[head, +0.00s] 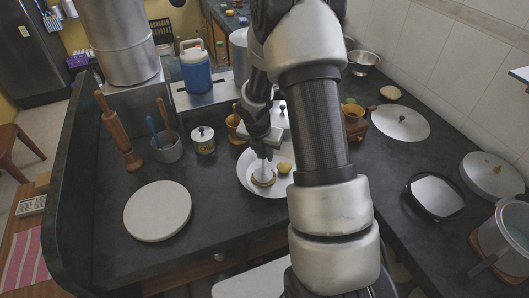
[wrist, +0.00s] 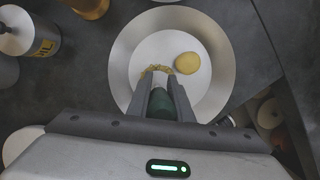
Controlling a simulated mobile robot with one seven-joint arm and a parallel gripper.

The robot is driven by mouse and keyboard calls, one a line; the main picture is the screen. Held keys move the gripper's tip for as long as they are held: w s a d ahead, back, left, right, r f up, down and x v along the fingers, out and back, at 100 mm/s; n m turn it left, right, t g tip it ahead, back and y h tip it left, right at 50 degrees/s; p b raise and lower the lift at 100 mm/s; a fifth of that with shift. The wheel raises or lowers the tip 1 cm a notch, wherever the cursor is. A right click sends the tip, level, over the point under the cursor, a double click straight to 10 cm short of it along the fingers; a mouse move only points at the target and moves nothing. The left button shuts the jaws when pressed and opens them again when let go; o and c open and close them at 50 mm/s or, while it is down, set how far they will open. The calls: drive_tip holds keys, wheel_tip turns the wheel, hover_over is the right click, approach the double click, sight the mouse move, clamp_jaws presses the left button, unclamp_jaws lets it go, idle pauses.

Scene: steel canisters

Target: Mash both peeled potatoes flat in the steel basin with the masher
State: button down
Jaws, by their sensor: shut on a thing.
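The steel basin (head: 245,184) sits on the dark counter in front of my arm, and its wide rim shows in the wrist view (wrist: 121,70). My gripper (head: 265,150) is over the basin, shut on the masher, whose dark green handle (wrist: 160,104) shows between the fingers in the wrist view. The masher's head is low in the basin; a yellowish ring of potato (head: 264,183) shows around it, also in the wrist view (wrist: 158,69). The other peeled potato (head: 284,168) lies whole and rounded beside it, at right in the wrist view (wrist: 187,63). My arm hides part of the basin.
A round white board (head: 157,211) lies left of the basin. An oil tin (head: 203,140), a utensil pot (head: 167,147) and brass cups stand behind. Lids (head: 400,122) and a dark square pan (head: 436,196) lie at right.

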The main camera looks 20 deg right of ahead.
drive_tip(key=shift+w+r, duration=0.1)
drive_tip(key=shift+r, duration=0.2)
wheel_tip(320, 180, up, 7)
drive_tip(key=p, duration=0.6)
drive_tip(key=shift+d, duration=0.2)
idle(0.8)
